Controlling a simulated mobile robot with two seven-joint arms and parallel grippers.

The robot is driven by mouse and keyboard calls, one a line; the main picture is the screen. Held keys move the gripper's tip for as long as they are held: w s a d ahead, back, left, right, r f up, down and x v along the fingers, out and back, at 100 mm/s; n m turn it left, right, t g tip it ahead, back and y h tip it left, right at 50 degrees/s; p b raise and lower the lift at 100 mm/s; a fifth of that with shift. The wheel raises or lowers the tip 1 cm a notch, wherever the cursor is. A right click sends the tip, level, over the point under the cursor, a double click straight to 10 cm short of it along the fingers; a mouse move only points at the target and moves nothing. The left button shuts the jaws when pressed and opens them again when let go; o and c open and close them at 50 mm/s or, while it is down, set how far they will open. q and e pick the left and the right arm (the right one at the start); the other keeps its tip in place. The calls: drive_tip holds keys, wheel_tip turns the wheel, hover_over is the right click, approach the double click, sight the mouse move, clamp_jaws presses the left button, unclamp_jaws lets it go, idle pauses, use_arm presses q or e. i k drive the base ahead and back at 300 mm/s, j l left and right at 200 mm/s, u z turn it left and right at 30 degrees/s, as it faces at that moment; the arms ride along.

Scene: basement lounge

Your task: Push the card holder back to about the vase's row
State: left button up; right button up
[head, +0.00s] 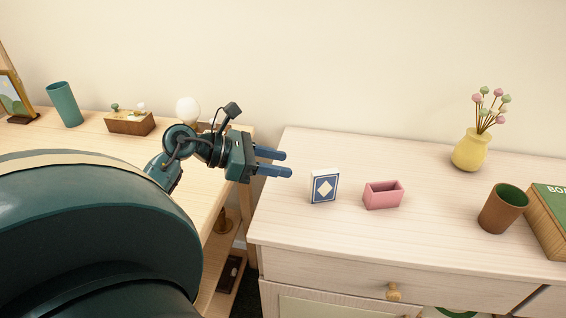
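The pink open-topped card holder (383,196) stands on the pale dresser top, nearer the front than the vase. The yellow vase (470,152) with pink and green round flowers stands further back, to the right, near the wall. My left gripper (288,164) is over the dresser's left end, left of the card holder and apart from it. Its two blue fingers point right with a gap between them and nothing held. My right gripper is not in view.
A blue and white card box (324,187) stands just left of the card holder. A brown cup (502,208) and a green-topped box (549,218) stand at the right. The dresser top (392,157) behind the card holder is clear. A wooden table with several items is at the left.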

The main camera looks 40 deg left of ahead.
sight(389, 193)
drive_tip(key=k, duration=1)
